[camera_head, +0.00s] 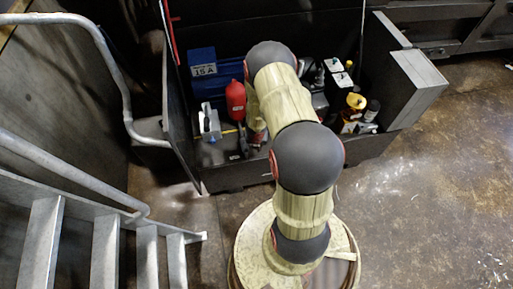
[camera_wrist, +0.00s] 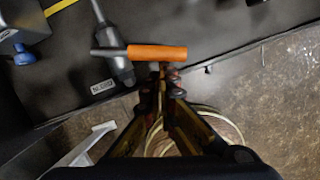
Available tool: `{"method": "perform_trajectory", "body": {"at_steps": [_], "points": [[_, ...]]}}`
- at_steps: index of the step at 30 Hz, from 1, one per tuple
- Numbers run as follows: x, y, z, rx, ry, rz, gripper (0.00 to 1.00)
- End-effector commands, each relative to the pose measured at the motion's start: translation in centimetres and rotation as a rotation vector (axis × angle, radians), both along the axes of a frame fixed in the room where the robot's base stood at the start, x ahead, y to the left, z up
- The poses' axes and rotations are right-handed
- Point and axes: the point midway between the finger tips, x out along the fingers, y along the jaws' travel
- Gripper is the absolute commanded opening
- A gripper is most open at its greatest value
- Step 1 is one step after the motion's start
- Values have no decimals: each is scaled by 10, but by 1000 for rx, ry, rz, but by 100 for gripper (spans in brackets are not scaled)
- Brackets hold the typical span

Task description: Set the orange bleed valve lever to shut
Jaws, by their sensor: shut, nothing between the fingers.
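The orange bleed valve lever (camera_wrist: 157,52) shows in the wrist view at upper centre. It points right, crosswise to the grey valve body (camera_wrist: 120,60) at its left end. My gripper (camera_wrist: 164,76) is shut with nothing held, its fingertips just below the lever's middle in the picture. Whether the tips touch the lever I cannot tell. In the head view my arm covers the middle of the compactor, and I cannot make out the lever there.
In the head view a blue box (camera_head: 203,70), a red canister (camera_head: 236,100) and a grey device (camera_head: 209,124) stand left of my arm. Black and yellow parts (camera_head: 356,101) stand right. A metal stair with a railing (camera_head: 70,165) is at left. The floor at right is clear.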

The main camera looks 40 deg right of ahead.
Motion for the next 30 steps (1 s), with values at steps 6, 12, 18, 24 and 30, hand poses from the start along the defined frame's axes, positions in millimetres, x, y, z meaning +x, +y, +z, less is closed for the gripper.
{"method": "perform_trajectory", "body": {"at_steps": [6,12,18,24,30], "points": [[3,-12,1,-2,-2,122,0],[7,-22,1,-3,-1,244,0],[10,-27,2,-3,-2,319,0],[11,-29,1,-2,-2,349,0],[11,-29,1,-2,-2,353,0]]}}
